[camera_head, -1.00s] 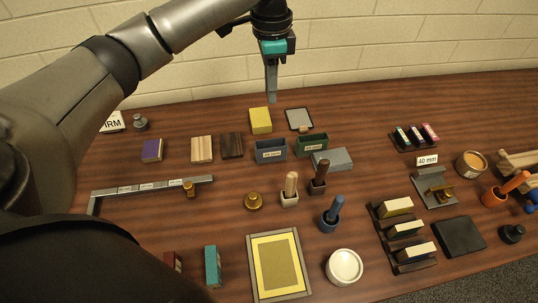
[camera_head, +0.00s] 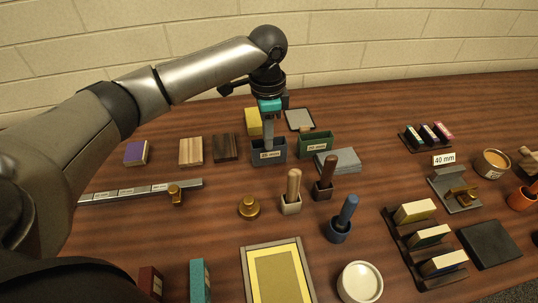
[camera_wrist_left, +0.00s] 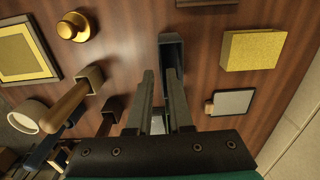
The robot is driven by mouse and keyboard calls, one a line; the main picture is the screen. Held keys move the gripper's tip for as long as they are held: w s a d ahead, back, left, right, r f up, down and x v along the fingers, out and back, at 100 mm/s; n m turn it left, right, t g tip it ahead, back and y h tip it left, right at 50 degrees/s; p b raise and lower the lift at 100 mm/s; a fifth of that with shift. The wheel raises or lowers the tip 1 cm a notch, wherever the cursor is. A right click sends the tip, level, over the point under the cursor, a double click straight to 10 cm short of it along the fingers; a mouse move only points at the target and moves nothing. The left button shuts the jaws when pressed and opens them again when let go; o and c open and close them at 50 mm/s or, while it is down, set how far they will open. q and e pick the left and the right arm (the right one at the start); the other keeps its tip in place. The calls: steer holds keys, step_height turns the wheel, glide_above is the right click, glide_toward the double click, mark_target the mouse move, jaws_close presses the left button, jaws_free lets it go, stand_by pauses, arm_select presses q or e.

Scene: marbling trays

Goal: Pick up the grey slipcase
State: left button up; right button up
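The grey slipcase (camera_head: 284,153) appears to be the upright, open-topped blue-grey box with a "25 mm" label. It stands on the table left of a green open-topped box (camera_head: 328,144). My left gripper (camera_head: 269,146) points down over the slipcase, its lower end overlapping the box's opening in the head view. In the left wrist view the two fingers (camera_wrist_left: 160,72) are apart, with the slipcase (camera_wrist_left: 172,45) by the right fingertip. I cannot tell whether a finger is inside its opening. Nothing is held. My right gripper is out of view.
A flat grey block (camera_head: 346,161) lies right of the slipcase. A yellow block (camera_head: 253,122) and a grey pad (camera_head: 299,120) lie behind. A dark wood block (camera_head: 226,148) stands left; handled tools in cups (camera_head: 291,206) stand in front.

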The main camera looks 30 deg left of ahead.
mark_target(270, 163)
arm_select(q)
steer(key=f+b, duration=0.1)
steer(key=f, duration=0.5)
steer(key=shift+w+d+f+b, duration=0.2)
steer(key=shift+f+b, duration=0.15)
jaws_close()
stand_by(1.1)
